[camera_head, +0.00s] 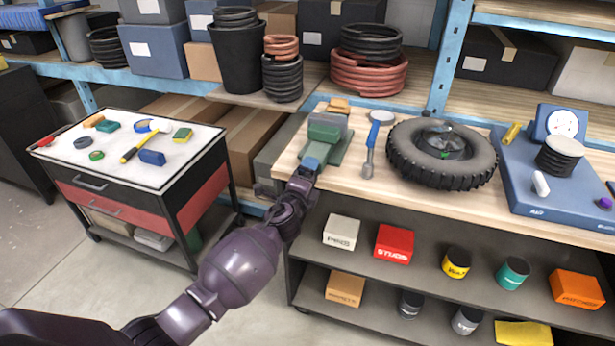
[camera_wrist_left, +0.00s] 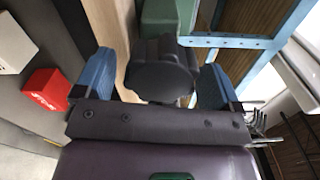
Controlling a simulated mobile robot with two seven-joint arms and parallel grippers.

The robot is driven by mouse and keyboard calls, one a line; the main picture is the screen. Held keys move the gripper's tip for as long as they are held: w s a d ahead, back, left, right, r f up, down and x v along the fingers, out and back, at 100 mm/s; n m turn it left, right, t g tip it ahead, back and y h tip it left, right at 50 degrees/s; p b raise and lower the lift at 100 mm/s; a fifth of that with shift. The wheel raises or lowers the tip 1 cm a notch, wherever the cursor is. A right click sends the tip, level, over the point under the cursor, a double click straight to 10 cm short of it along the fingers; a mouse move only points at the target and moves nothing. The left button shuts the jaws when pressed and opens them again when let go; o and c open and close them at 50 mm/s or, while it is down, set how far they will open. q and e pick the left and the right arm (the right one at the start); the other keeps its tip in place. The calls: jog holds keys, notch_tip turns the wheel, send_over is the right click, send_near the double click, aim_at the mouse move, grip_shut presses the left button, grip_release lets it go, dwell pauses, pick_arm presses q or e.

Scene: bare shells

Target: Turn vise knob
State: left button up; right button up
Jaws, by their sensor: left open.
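A green vise (camera_head: 325,133) stands on the left end of the wooden workbench (camera_head: 300,130) in the head view. My left arm reaches up to its near side, with the left gripper (camera_head: 308,166) close in front of it. In the left wrist view the left gripper (camera_wrist_left: 155,85) is open, its two blue fingers on either side of a dark, rounded vise knob (camera_wrist_left: 160,78). Gaps show between the knob and both fingers. Green vise body (camera_wrist_left: 168,15) shows behind the knob. In the head view the knob is hidden by the gripper. My right gripper is in neither view.
A blue-handled tool (camera_head: 372,135) and a large tire (camera_head: 442,155) lie right of the vise. A tool cart (camera_head: 115,185) stands to the left, with floor between it and the bench. Under the bench, a shelf holds a red box (camera_head: 394,244) and several cans.

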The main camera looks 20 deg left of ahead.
pick_arm(q)
jog(key=s, duration=1)
jog(key=shift+s+a, duration=0.2)
jog(key=shift+s, duration=0.1)
jog(key=s+a+f+n+g, duration=0.2)
jog(key=s+f+n, duration=0.3)
jog(key=s, duration=0.3)
jog(key=s+a+f+n+g, duration=0.2)
jog(key=s+f+n, duration=0.3)
jog(key=s+n, duration=0.3)
jog(key=s+a+f+n+g, duration=0.2)
jog(key=s+f+n, duration=0.3)
jog(key=s, duration=0.5)
jog(key=shift+a+n+y, duration=0.4)
jog(key=shift+a+n, duration=0.3)
jog(key=shift+a, duration=0.1)
jog(key=shift+s+f, duration=0.1)
